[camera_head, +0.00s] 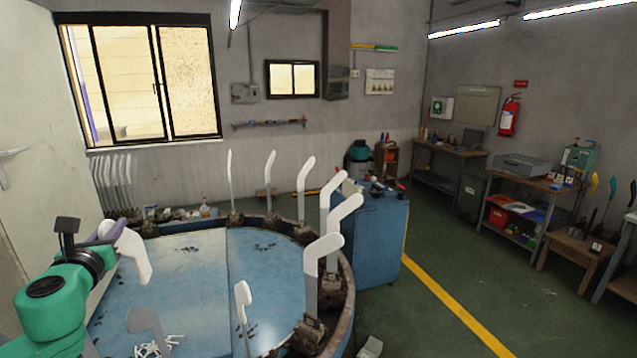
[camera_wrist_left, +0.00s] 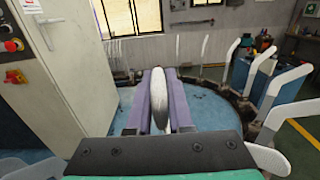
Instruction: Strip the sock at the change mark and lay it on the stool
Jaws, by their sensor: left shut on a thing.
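My left gripper (camera_head: 112,230) reaches in from the left over the round blue table. Its purple fingers are shut on a white sock (camera_head: 134,258), which hangs down from them in the head view. In the left wrist view the sock (camera_wrist_left: 160,92) shows as a narrow white and grey shape between the two fingers. I cannot tell whether a board is inside it. A low wooden stool-like stand (camera_head: 570,245) is at the far right, with things on it. I cannot make out a change mark. My right gripper is not in view.
Several upright white foot-shaped boards, one of them near the front right (camera_head: 322,262), stand around the rim of the blue table (camera_head: 190,272). A blue cabinet (camera_head: 372,245) stands beyond it. Green floor with a yellow line (camera_head: 455,300) is clear to the right.

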